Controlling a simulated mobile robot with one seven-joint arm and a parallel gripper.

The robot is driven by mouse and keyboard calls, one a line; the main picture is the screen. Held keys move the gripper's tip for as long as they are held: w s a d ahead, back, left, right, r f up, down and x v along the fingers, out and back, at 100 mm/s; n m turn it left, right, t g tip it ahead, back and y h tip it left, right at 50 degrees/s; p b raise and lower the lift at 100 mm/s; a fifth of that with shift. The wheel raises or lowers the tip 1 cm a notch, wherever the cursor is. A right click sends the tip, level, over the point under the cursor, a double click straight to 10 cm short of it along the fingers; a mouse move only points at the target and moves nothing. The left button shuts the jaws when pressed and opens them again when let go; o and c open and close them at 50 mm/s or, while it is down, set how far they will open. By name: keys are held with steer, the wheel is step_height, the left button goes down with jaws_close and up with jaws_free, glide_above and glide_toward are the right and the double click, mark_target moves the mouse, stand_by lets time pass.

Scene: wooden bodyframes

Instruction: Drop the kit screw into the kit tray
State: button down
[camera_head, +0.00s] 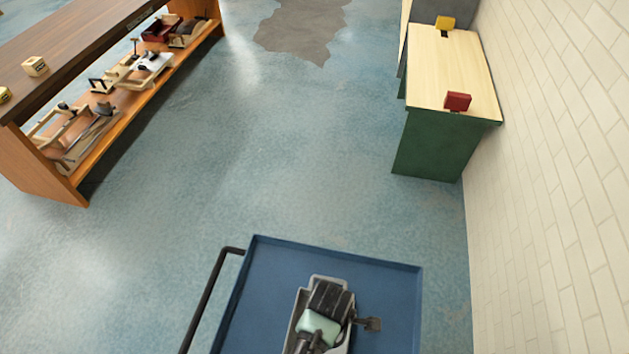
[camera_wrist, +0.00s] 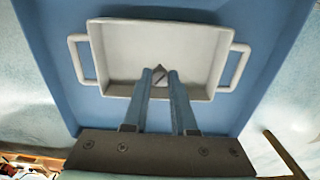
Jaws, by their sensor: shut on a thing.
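The kit tray (camera_wrist: 120,58) is a pale grey tray with a loop handle at each side. It lies on the blue cart top and its visible floor is bare. My gripper (camera_wrist: 160,78) is over the tray, with its fingertips toward the tray's middle in the wrist view. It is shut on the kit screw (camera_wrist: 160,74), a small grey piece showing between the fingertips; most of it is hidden. In the head view the tray (camera_head: 299,304) is largely covered by my arm, and the screw cannot be seen there. The height above the tray floor is hard to tell.
The blue cart (camera_head: 257,290) has a raised rim and a black handle (camera_head: 208,296) at its left. A wooden bench (camera_head: 60,55) with tools on its shelf stands at upper left. A green cabinet (camera_head: 428,147) stands by the right brick wall. The floor between is clear.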

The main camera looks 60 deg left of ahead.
step_height(320, 180, down, 6)
steer(key=b, duration=0.5)
steer(key=shift+r+b, duration=0.1)
steer(key=shift+b, duration=0.2)
steer(key=shift+r, duration=0.1)
steer(key=c, duration=0.6)
jaws_free()
steer(key=shift+c, duration=0.2)
step_height(320, 180, up, 13)
